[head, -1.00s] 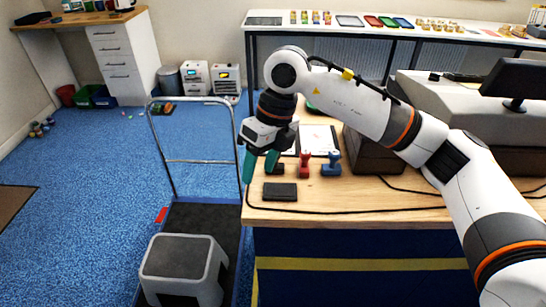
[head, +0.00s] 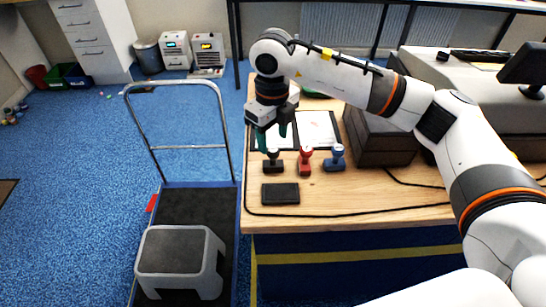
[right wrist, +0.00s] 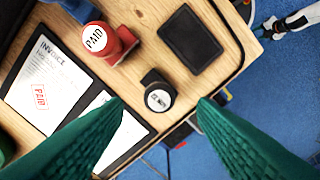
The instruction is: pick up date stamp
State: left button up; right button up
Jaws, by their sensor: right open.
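The date stamp appears to be the black stamp (head: 273,161), standing upright at the left end of a row of stamps on the wooden counter. In the right wrist view its round labelled top (right wrist: 158,98) shows between my finger tips; the lettering is too small to read surely. My right gripper (head: 272,138) is open, its teal fingers pointing down at the stamp. In the wrist view the fingers (right wrist: 160,102) lie either side of it with gaps, and nothing is held. A white and teal part at that view's upper right may be my left gripper (right wrist: 282,22).
A red PAID stamp (head: 305,161) and a blue stamp (head: 335,158) stand to the right. A black ink pad (head: 281,194) lies in front. Invoice papers (head: 317,129) lie behind. A dark box (head: 380,140) stands at right. A cable runs along the counter's edge.

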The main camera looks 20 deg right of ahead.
aim_at(273, 149)
notch_tip(273, 149, down, 4)
jog(key=shift+d+f+p, duration=0.1)
jog(key=shift+p, duration=0.85)
jog(key=shift+f, duration=0.6)
pick_arm(q)
jog(key=shift+w+d+r, duration=0.1)
jog(key=shift+w+r, duration=0.95)
jog(key=shift+r, duration=0.1)
